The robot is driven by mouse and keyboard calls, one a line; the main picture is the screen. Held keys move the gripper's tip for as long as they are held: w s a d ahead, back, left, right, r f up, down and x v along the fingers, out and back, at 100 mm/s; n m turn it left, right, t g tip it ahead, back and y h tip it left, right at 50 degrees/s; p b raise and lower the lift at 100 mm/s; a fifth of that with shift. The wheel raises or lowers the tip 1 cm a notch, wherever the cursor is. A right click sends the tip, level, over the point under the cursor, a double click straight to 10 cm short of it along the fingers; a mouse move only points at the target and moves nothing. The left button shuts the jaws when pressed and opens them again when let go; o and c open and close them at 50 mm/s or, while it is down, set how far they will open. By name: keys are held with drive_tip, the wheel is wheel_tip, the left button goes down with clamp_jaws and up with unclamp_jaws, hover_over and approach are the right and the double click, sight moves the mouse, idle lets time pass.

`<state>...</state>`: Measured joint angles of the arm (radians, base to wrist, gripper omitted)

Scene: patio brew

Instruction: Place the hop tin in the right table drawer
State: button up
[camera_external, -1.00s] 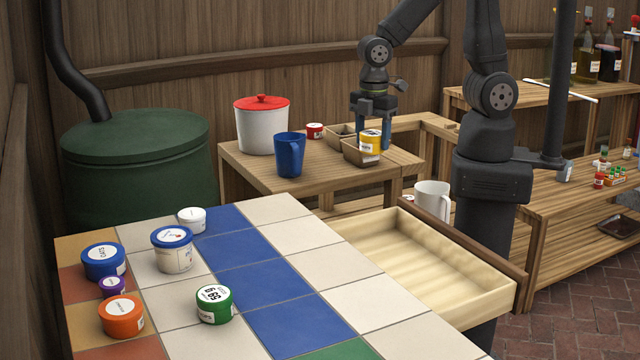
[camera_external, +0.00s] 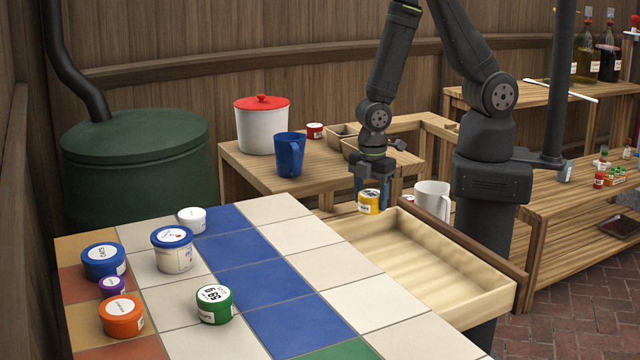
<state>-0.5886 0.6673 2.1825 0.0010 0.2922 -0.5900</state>
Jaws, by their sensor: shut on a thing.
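My gripper (camera_external: 368,190) is shut on a small yellow tin (camera_external: 369,203) with a white label and pale lid, which seems to be the hop tin. It holds the tin in the air near the back left corner of the open drawer (camera_external: 425,262). I cannot tell from this view whether the tin is over the drawer's inside or just behind it. The drawer is pulled out from the right side of the tiled table (camera_external: 300,235), and the part of its inside that shows is empty.
Several lidded tubs, including a green one (camera_external: 215,304) and an orange one (camera_external: 121,317), stand on the tiled table. A white mug (camera_external: 432,200) stands just behind the drawer. A blue jug (camera_external: 290,155) and a red-lidded pot (camera_external: 262,125) are on the back wooden table.

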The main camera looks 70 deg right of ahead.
sight(372, 201)
drive_tip(key=a+f, duration=0.2)
drive_tip(key=a, duration=0.1)
drive_tip(key=s+a+f, duration=0.1)
drive_tip(key=a, duration=0.2)
drive_tip(key=s+a+f, duration=0.1)
drive_tip(key=a+f, duration=0.1)
drive_tip(key=shift+a+f, duration=0.3)
drive_tip(key=shift+a, duration=0.1)
drive_tip(key=shift+f, duration=1.9)
drive_tip(key=shift+f, duration=0.1)
drive_tip(key=o, duration=1)
wheel_tip(372, 201, up, 12)
drive_tip(key=shift+r, duration=0.1)
drive_tip(key=shift+f, duration=6.15)
